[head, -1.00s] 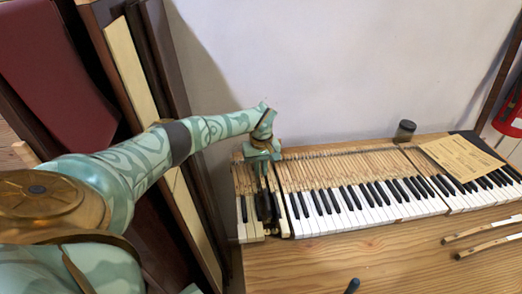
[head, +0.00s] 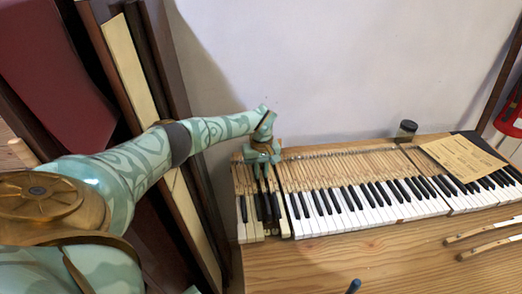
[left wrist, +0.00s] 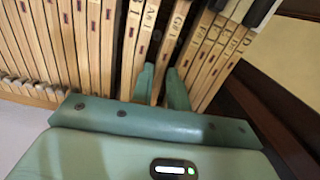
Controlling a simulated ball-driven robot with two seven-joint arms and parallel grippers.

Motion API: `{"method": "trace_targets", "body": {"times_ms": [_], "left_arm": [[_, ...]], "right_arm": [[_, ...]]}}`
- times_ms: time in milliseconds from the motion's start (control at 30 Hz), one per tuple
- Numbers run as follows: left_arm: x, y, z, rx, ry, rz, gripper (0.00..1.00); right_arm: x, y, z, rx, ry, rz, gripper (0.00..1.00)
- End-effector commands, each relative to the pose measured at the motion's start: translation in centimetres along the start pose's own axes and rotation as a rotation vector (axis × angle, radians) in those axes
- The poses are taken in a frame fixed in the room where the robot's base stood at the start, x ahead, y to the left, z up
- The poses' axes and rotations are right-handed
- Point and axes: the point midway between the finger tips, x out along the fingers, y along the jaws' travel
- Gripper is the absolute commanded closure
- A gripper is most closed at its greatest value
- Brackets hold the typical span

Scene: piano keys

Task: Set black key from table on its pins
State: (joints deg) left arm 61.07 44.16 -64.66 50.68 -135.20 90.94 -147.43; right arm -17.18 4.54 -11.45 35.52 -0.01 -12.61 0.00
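My left gripper (head: 262,178) is over the left end of the keyboard, pointing down at the key sticks. In the left wrist view, its two green fingers (left wrist: 161,80) stand on either side of one wooden key stick (left wrist: 175,35) and appear closed on it. This is the black key; it lies among the neighbouring sticks, roughly level with them. Its dark front is hard to single out among the black keys (head: 267,208) below the gripper. The pins under it are hidden. My right gripper is not in view.
The keyboard (head: 370,200) runs right across the wooden table (head: 340,262). A paper sheet (head: 460,157) lies on its right part, and a dark jar (head: 406,130) stands behind. Loose key sticks (head: 488,228) lie at right. Dark panels (head: 180,140) stand at left. The front table is mostly clear.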

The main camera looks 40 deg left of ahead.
Motion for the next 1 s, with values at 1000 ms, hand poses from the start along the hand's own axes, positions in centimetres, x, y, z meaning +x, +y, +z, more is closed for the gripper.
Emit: {"method": "trace_targets", "body": {"times_ms": [1000], "left_arm": [[-2.2, 0.0, 0.0, 0.0, 0.001, 0.001, 0.83]], "right_arm": [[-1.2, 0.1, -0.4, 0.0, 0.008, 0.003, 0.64]]}}
